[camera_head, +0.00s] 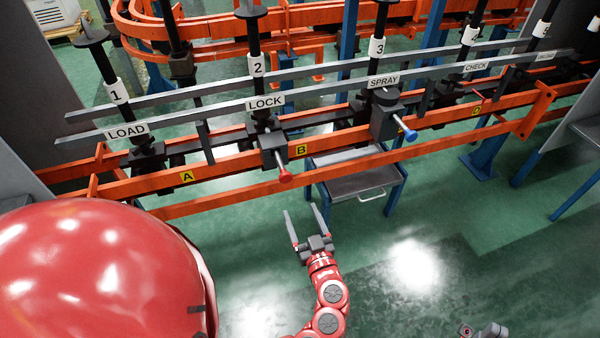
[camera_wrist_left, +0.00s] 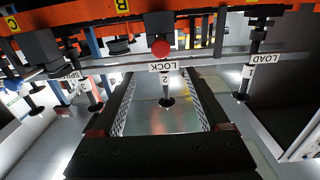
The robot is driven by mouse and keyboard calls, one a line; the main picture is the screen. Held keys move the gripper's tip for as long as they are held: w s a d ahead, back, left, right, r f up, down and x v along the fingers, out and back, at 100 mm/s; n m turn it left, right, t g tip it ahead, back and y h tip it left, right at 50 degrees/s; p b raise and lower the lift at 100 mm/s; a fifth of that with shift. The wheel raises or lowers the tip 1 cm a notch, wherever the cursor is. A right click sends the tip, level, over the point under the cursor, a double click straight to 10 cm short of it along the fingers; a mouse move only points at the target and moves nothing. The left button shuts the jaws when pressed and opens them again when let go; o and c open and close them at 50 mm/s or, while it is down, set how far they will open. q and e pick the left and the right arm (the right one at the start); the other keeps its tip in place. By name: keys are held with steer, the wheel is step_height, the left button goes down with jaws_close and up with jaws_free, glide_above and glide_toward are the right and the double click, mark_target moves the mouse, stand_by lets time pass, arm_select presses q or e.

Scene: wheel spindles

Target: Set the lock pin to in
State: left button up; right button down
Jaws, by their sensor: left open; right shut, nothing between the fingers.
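The lock pin has a red knob (camera_head: 284,176) on a short bare metal shaft that sticks out from a dark block (camera_head: 271,150) on the orange rail below the LOCK sign (camera_head: 266,103). My left gripper (camera_head: 303,209) is open and empty, in front of and below the red knob, not touching it. In the left wrist view, which is upside down, the red knob (camera_wrist_left: 161,48) shows beyond the fingertips, between the two fingers. Only a small part of my right gripper (camera_head: 484,331) shows at the bottom edge, away from the rail; it is shut and empty.
A blue knob (camera_head: 410,135) sticks out from a block below the SPRAY sign (camera_head: 384,81). Orange rails run across the front, with black spindles behind. A grey tray table (camera_head: 350,186) stands below the rail. The green floor in front is clear.

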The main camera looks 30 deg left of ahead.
mark_target(282, 167)
arm_select(q)
steer(key=p+x, duration=0.3)
steer(key=x, duration=1.4)
steer(key=shift+a, duration=0.25)
steer(key=shift+c, duration=0.3)
jaws_close()
